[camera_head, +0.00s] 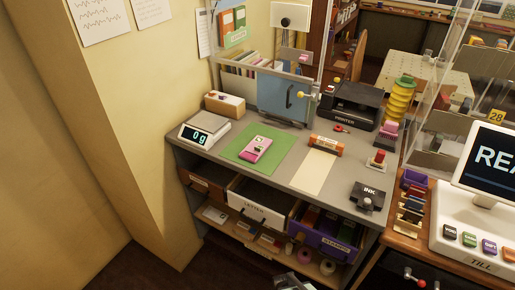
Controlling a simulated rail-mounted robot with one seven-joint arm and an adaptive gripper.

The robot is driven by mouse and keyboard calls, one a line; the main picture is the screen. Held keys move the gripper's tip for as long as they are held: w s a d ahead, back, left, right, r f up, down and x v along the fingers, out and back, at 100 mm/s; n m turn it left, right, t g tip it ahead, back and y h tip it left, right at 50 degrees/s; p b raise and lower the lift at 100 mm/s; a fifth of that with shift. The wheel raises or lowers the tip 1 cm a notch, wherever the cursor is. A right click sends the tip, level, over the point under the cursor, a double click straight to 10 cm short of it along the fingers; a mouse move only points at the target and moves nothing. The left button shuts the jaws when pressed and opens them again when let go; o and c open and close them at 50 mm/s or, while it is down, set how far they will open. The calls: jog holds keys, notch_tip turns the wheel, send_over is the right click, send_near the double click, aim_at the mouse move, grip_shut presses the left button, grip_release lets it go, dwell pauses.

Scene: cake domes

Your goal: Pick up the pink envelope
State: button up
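A pink item (256,149) with a pale and dark patch on top lies on a green mat (242,159) on the grey counter. It is the flattest clear pink thing in view, but I cannot tell for sure that it is the envelope. A grey metal part that looks like my gripper (292,282) shows at the bottom edge, in front of the lower shelf and well below the counter top. It is mostly cut off by the frame, so its fingers cannot be made out. Nothing touches the pink item.
A scale (204,130) reading 0 g stands left of the mat. A cream sheet (314,171), an orange box (326,144), an ink pad (368,195) and a black printer (354,105) stand right. Open drawers (262,203) jut out below. A clear screen rises behind.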

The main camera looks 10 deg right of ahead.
dwell(0.3)
jog(key=o, duration=1.2)
jog(key=shift+o, duration=0.2)
jog(key=shift+r, duration=0.1)
